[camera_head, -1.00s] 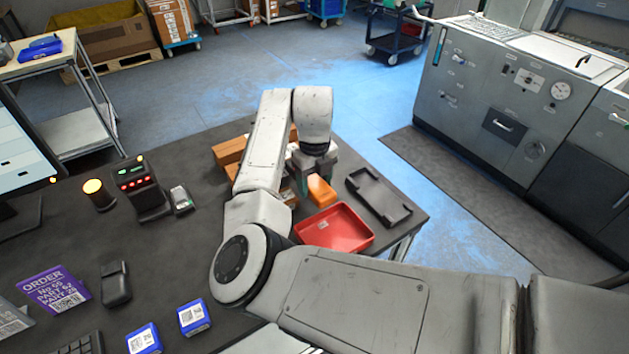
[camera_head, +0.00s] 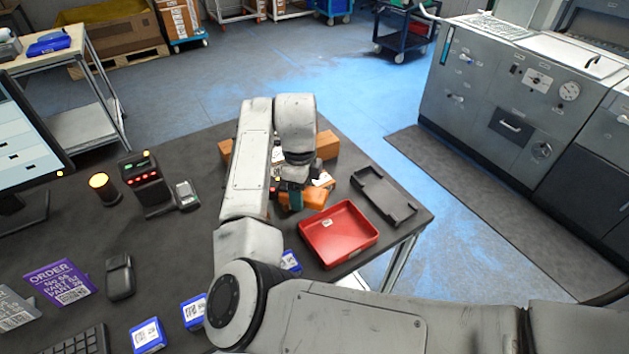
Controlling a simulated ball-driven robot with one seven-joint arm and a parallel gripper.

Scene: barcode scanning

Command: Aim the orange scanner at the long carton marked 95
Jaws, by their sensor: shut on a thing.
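The orange scanner (camera_head: 317,197) is at my gripper (camera_head: 291,196), just above the far side of the red tray. My gripper is shut on it, though my wrist partly hides the grip. Long brown cartons lie behind my arm at the far edge of the table, one showing at the right (camera_head: 327,146) and a piece at the left (camera_head: 224,148). My arm covers their middle. No marking 95 can be read on them from here.
A red tray (camera_head: 339,259) and a dark empty holder (camera_head: 384,197) stand at the table's right edge. Blue boxes (camera_head: 147,336), a purple order card (camera_head: 59,281), a dark device (camera_head: 119,278) and a terminal (camera_head: 150,185) are at the left.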

